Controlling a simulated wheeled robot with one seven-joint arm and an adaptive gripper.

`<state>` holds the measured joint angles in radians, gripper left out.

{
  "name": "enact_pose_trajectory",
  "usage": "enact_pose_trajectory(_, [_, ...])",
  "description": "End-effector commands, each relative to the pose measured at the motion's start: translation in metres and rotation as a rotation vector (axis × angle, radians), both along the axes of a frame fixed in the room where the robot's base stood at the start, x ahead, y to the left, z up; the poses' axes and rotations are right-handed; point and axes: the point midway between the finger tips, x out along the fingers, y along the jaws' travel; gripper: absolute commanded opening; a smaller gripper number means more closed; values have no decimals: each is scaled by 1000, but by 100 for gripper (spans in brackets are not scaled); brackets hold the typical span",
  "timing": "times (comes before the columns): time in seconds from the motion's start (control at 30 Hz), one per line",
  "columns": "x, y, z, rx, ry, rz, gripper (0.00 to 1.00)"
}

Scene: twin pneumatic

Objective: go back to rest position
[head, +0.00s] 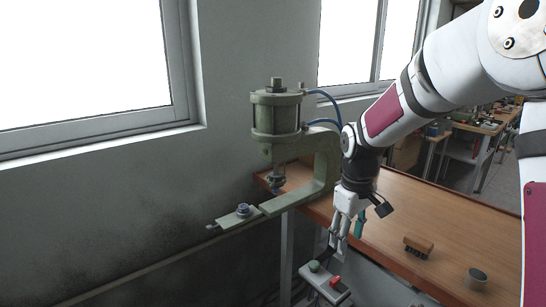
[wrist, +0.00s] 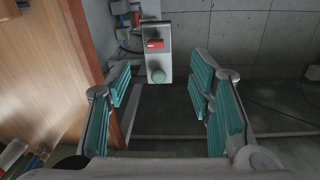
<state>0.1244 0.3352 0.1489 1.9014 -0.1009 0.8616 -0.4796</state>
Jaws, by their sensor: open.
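My gripper (head: 345,238) hangs from my white and dark red arm, pointing down by the table's front edge. In the wrist view my gripper (wrist: 160,105) is open, its teal-padded fingers wide apart with nothing between them. A control box (head: 326,284) with a green button (head: 314,266) and a red one (head: 335,281) is below my gripper. In the wrist view the box (wrist: 150,60) shows beyond the fingertips, with the red button (wrist: 154,44) and the green button (wrist: 158,76). My gripper appears apart from the box.
A green pneumatic press (head: 276,125) with blue hoses stands at the wooden table's (head: 440,225) left end, close left of my gripper. A brush (head: 418,246) and a small metal cup (head: 476,278) are on the table. A wall with windows is behind the press.

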Motion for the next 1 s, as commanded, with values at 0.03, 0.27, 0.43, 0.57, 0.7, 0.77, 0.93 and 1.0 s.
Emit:
enact_pose_trajectory(0.03, [-15, 0, 22, -7, -26, -27, 48])
enact_pose_trajectory(0.27, [-84, 0, 84, -12, -107, -164, 48])
enact_pose_trajectory(0.43, [-139, 0, 114, 3, -168, -267, 48])
enact_pose_trajectory(0.57, [-182, 1, 127, 27, -213, -343, 48])
enact_pose_trajectory(0.7, [-227, 1, 133, 61, -259, -426, 48])
enact_pose_trajectory(0.77, [-243, 2, 134, 79, -276, -455, 48])
enact_pose_trajectory(0.93, [-276, 3, 129, 118, -307, -519, 48])
enact_pose_trajectory(1.0, [-283, 4, 128, 127, -313, -533, 48])
